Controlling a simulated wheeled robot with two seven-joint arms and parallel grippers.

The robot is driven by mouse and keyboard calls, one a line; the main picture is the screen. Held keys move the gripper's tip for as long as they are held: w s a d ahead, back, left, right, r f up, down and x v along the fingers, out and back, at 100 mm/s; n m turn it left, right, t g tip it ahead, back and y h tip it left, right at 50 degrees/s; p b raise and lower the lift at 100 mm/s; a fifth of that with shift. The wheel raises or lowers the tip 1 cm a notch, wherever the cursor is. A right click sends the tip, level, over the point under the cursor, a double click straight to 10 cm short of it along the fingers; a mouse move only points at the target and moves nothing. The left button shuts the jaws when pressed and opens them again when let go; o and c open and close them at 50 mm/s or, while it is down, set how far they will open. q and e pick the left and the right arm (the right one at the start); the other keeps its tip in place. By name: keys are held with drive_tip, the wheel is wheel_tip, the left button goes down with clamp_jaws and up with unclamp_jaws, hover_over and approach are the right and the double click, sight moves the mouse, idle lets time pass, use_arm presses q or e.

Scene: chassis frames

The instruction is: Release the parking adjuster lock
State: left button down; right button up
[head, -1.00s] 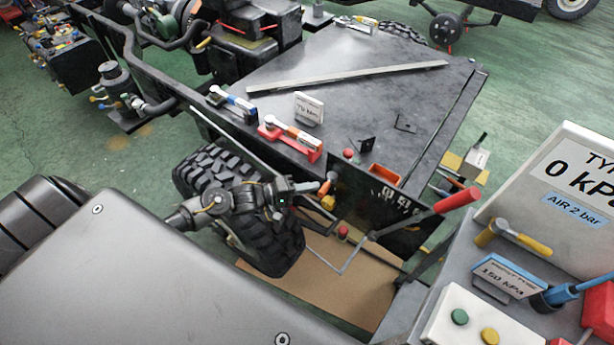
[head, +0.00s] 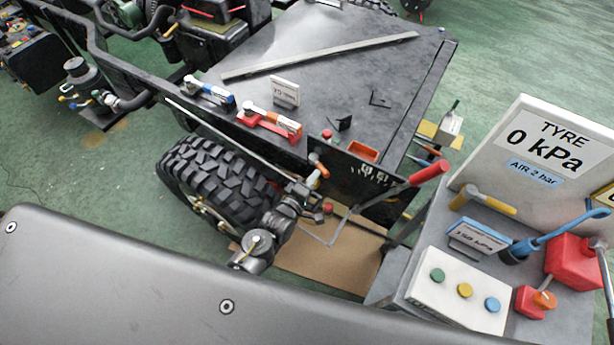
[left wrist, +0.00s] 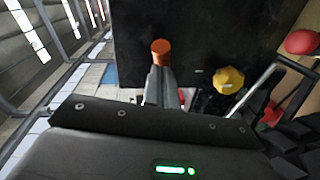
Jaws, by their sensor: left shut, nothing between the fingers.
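An orange-tipped knob (head: 320,169) stands out from the side of the dark chassis by the front wheel. It also shows in the left wrist view (left wrist: 160,46), straight beyond my fingertips. My left gripper (head: 309,189) is shut and empty, just below and beside this knob; I cannot tell whether they touch. In the left wrist view the closed fingers (left wrist: 160,82) point at it. A yellow knob (left wrist: 229,79) sits to the right of the fingers there. No part is marked as the parking adjuster lock. My right gripper is out of view.
A treaded tyre (head: 215,180) is close to my left arm. A bent rod runs to a red-handled lever (head: 429,173) on the right. A bench with a button box (head: 455,309) and a tyre gauge board (head: 545,150) stands at the right.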

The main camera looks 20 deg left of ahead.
use_arm(q)
drive_tip(key=shift+d+r, duration=0.1)
drive_tip(key=shift+d, duration=0.4)
idle(0.3)
drive_tip(key=v, duration=1.3)
drive_tip(key=shift+a, duration=0.35)
drive_tip(key=shift+r, duration=0.1)
